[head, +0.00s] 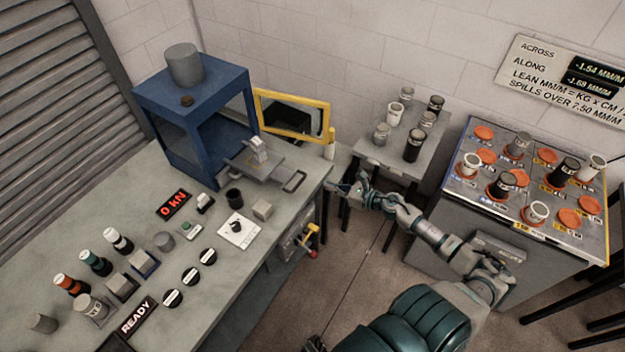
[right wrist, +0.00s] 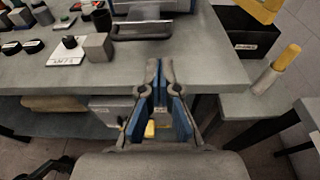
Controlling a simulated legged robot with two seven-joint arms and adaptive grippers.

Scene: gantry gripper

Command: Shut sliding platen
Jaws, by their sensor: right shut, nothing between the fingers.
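The sliding platen (head: 262,172) is a grey plate that sticks out of the front of the blue press frame (head: 190,120). A small pale block (head: 259,150) sits on it. Its dark loop handle (head: 294,181) reaches toward the bench's right edge, and the handle also shows at the top of the right wrist view (right wrist: 142,30). My right gripper (head: 336,187) is shut and empty, just off the bench's right edge and apart from the handle. In the right wrist view its fingertips (right wrist: 160,65) are together below the handle.
A yellow-framed door (head: 291,116) stands open right of the press. A grey cube (head: 263,210) and a knob plate (head: 238,231) sit on the bench in front. A small table with cylinders (head: 413,145) and a cabinet with orange discs (head: 545,255) stand to the right.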

